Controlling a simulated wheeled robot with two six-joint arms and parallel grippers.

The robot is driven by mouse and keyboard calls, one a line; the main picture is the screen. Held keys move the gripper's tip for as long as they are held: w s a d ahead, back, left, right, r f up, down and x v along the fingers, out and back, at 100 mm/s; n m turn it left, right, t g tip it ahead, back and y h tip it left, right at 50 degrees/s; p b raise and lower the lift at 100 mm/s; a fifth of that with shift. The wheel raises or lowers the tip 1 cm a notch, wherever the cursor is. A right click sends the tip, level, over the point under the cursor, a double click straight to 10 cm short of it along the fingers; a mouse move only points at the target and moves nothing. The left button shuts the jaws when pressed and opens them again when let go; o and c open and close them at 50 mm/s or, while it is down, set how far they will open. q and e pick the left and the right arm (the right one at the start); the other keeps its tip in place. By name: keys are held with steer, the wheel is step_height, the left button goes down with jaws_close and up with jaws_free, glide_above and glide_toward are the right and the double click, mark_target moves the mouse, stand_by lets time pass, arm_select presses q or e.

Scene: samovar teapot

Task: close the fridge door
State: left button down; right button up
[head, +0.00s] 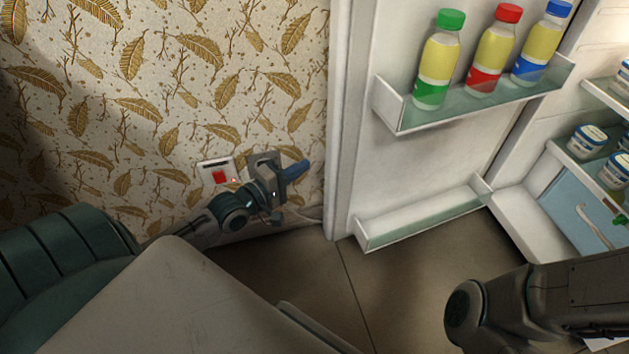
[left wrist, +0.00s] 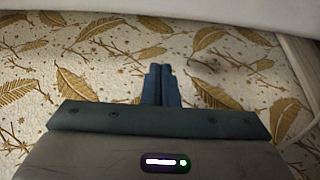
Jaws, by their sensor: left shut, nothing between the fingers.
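The white fridge door (head: 385,190) stands wide open in the head view, its inner side with two racks facing me. Its free edge (head: 341,130) is on the left, near the papered wall. My left gripper (head: 298,169) is shut and empty, its blue fingertips just left of that edge in the picture, with the wall behind. In the left wrist view the fingers (left wrist: 160,84) are together, pointing towards a pale band along the top; I cannot tell whether they touch it. A dark part of my right arm shows at the lower right; its gripper is out of view.
Three bottles with green (head: 437,60), red (head: 492,50) and blue (head: 541,45) caps stand in the upper door rack (head: 400,113). The lower rack (head: 368,236) is empty. White tubs (head: 587,141) sit inside the fridge. A wall socket (head: 217,170) is left of my gripper. Tiled floor (head: 400,270) lies clear below the door.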

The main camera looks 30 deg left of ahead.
arm_select(q)
steer(key=d, duration=0.1)
steer(key=d+b, duration=0.1)
steer(key=d, duration=0.2)
steer(key=shift+w+b, duration=0.3)
steer(key=shift+b, duration=0.1)
